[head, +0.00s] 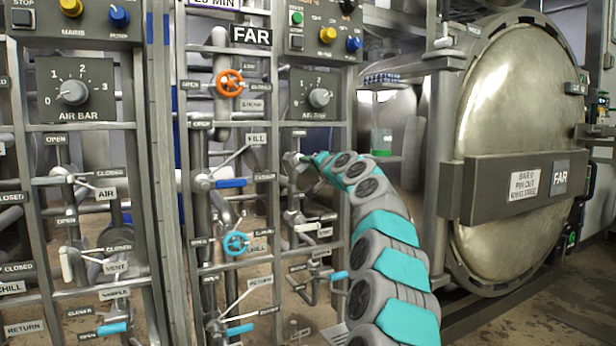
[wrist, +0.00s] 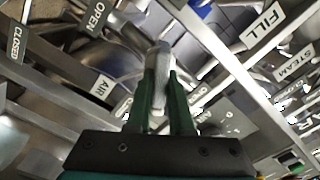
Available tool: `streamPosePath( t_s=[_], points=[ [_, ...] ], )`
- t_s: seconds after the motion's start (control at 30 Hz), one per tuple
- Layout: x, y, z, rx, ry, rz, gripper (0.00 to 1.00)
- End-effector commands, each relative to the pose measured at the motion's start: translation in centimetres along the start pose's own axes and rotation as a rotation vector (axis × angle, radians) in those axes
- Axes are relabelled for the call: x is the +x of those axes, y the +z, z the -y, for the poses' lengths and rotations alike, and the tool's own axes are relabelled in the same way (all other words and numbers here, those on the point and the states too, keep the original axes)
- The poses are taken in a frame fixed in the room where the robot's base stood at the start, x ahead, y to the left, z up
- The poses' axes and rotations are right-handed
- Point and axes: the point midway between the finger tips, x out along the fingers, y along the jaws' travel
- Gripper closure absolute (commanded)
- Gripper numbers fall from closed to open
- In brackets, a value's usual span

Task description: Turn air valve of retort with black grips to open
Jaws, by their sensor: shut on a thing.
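My gripper (head: 305,161) is at a valve (head: 294,160) on the right-hand panel, just below an OPEN label (head: 299,132). In the wrist view my gripper (wrist: 160,75) has its dark green fingers closed on a pale grey valve lever (wrist: 160,62). An AIR label (wrist: 103,88) is beside it on the left, with an OPEN label (wrist: 95,17) above and a CLOSED label (wrist: 15,42) further left. I cannot make out a black grip on the held lever. My fingers hide part of it, and its exact angle is unclear.
A large retort door (head: 505,125) marked FAR stands at the right. Pipes and frame bars surround the valve. An orange handwheel (head: 229,83) and a blue handwheel (head: 236,243) are to the left. Another AIR valve with a pale lever (head: 48,180) is on the left panel.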

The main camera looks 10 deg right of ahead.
Motion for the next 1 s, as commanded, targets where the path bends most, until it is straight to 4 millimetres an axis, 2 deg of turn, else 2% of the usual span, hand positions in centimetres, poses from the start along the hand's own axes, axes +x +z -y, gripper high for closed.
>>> streamPosePath(
  t_s=[0.03,0.7,1.0],
  points=[
    [0.09,0.28,-0.78,-0.047,0.004,-0.002,1.0],
    [0.05,-0.09,-0.38,-0.674,0.005,-0.001,1.0],
    [0.09,-0.03,-0.18,-0.875,0.003,0.001,1.0]
  ],
)
